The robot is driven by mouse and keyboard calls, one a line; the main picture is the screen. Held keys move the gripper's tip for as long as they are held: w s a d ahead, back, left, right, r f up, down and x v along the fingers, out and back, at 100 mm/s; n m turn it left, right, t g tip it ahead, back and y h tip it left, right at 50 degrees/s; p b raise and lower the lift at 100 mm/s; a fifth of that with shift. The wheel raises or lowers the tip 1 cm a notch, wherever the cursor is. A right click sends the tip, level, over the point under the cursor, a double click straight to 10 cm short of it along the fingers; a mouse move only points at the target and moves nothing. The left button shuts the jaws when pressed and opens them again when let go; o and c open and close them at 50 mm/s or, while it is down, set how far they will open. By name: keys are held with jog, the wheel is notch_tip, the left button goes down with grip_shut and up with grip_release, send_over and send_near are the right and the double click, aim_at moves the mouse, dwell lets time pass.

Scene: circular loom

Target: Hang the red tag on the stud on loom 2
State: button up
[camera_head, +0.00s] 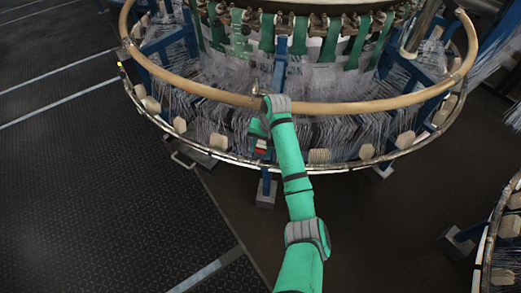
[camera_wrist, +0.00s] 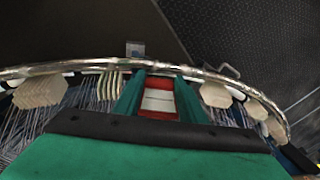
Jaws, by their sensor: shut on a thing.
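The red tag (camera_wrist: 143,103) has a red border and a pale middle with a faint line across it. It sits between the two green fingers of my gripper (camera_wrist: 160,97), which is shut on it. In the head view a small red part of the tag (camera_head: 262,144) shows beside my gripper (camera_head: 261,139), at the near side of the large circular loom (camera_head: 190,88). My green arm covers part of the loom there. I cannot make out the stud for certain, nor read a loom number.
The loom has a tan ring and a metal lower rim (camera_wrist: 60,69) with pale blocks (camera_wrist: 38,91) and many threads. Another loom's rim (camera_head: 484,255) is at the lower right. Blue feet (camera_head: 266,192) stand below. The dark floor (camera_head: 90,190) at left is clear.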

jog(key=shift+w+d, duration=0.1)
jog(key=shift+w, duration=0.65)
jog(key=shift+w, duration=0.25)
jog(key=shift+s+f, duration=0.25)
dwell(0.4)
jog(key=o, duration=1.3)
jog(key=shift+w, duration=0.1)
jog(key=shift+c, duration=0.2)
jog(key=shift+r, duration=0.1)
notch_tip(320, 180, up, 7)
jog(key=s+d, duration=0.1)
jog(key=s, duration=0.1)
jog(key=shift+s, duration=0.25)
